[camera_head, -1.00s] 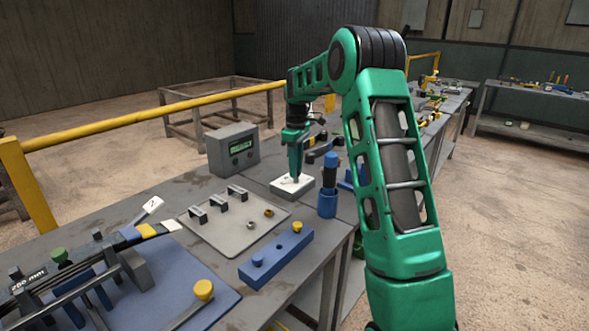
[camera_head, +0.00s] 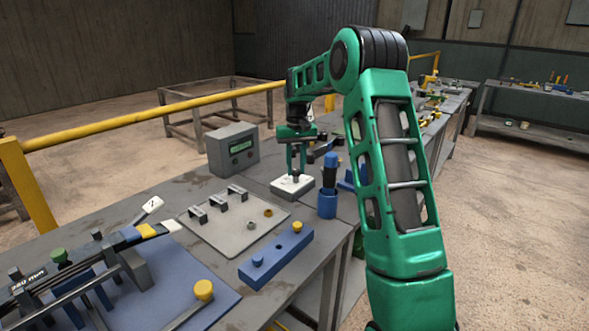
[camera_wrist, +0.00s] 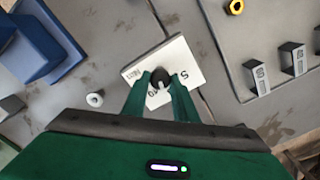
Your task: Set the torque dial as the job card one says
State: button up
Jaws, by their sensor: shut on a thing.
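The torque dial is a white square block (camera_head: 284,190) on the bench with a dark knob (camera_wrist: 160,77) standing at its middle. Marks show on its top in the wrist view, including a 5 near the right corner; other marks are partly hidden by the fingers. My gripper (camera_head: 296,170) reaches straight down over the block, its green fingers shut on the knob from both sides. In the wrist view my gripper (camera_wrist: 161,85) has a finger on each side of the knob. A small white tag (camera_head: 151,205) stands at the left; I cannot tell whether it is the job card.
A grey box with a green display (camera_head: 241,147) stands behind left of the dial. A blue holder with a dark-handled tool (camera_head: 327,203) stands close at its right. A grey plate with several clips (camera_head: 225,239) and a blue bar (camera_head: 275,258) lie in front.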

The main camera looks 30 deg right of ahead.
aim_at(295, 170)
jog(key=m, duration=0.5)
jog(key=shift+w+r, duration=0.1)
jog(key=shift+w, duration=0.05)
jog(key=shift+a+m, duration=0.1)
jog(key=shift+m, duration=0.8)
jog(key=shift+a, duration=0.1)
jog(key=o, duration=0.9)
jog(key=shift+o, duration=0.8)
notch_tip(295, 170, up, 11)
